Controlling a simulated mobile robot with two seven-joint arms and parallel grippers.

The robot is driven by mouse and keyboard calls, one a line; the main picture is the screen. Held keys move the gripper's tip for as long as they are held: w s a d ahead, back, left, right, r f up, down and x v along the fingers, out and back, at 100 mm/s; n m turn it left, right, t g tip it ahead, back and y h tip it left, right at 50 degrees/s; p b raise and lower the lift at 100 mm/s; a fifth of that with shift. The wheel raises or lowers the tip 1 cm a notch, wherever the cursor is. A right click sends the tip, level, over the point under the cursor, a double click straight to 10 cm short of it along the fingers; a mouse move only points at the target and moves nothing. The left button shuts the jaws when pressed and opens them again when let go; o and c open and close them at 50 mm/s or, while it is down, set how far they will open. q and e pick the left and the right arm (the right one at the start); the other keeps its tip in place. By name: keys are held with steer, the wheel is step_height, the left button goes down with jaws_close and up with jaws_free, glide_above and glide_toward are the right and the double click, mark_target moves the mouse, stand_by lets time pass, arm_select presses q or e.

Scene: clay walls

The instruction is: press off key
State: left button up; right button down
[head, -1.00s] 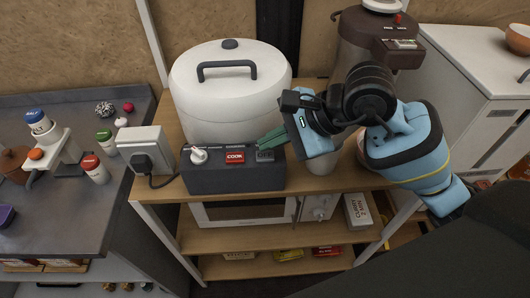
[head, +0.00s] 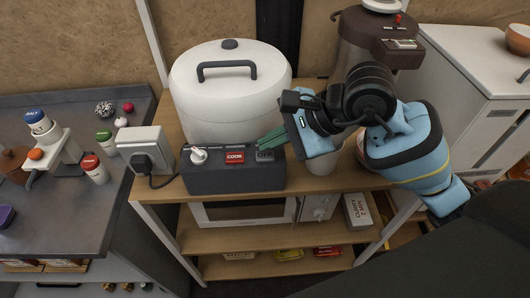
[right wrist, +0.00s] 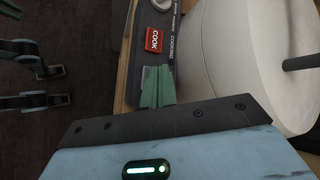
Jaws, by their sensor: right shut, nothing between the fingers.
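The dark control box (head: 232,178) stands on the wooden shelf in front of the large white cooker. It has a white knob (head: 198,155), a red COOK key (head: 235,158) and a grey OFF key (head: 265,156) at its right end. My right gripper (head: 262,142) is shut and empty, its green fingertips just behind and above the OFF key. I cannot tell whether they touch it. My left gripper is not seen in the head view.
The white cooker (head: 230,90) stands close behind the box. A white cup (head: 322,165) is under my right wrist, and a brown dispenser (head: 375,45) is behind my arm. A socket box (head: 147,152) with a plug is at the left. The space in front of the box is free.

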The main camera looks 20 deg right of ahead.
mark_target(271, 156)
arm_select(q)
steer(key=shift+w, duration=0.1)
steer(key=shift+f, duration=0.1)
arm_select(e)
steer(key=shift+f, duration=0.15)
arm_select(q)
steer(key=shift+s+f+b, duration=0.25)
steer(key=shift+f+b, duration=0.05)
arm_select(e)
steer(key=shift+f, duration=0.3)
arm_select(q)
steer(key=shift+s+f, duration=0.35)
arm_select(e)
steer(key=shift+f, duration=0.4)
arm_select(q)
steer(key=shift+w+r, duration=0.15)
arm_select(e)
steer(key=shift+r, duration=0.15)
stand_by(0.3)
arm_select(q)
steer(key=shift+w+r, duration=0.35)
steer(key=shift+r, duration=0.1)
arm_select(e)
steer(key=shift+r, duration=0.7)
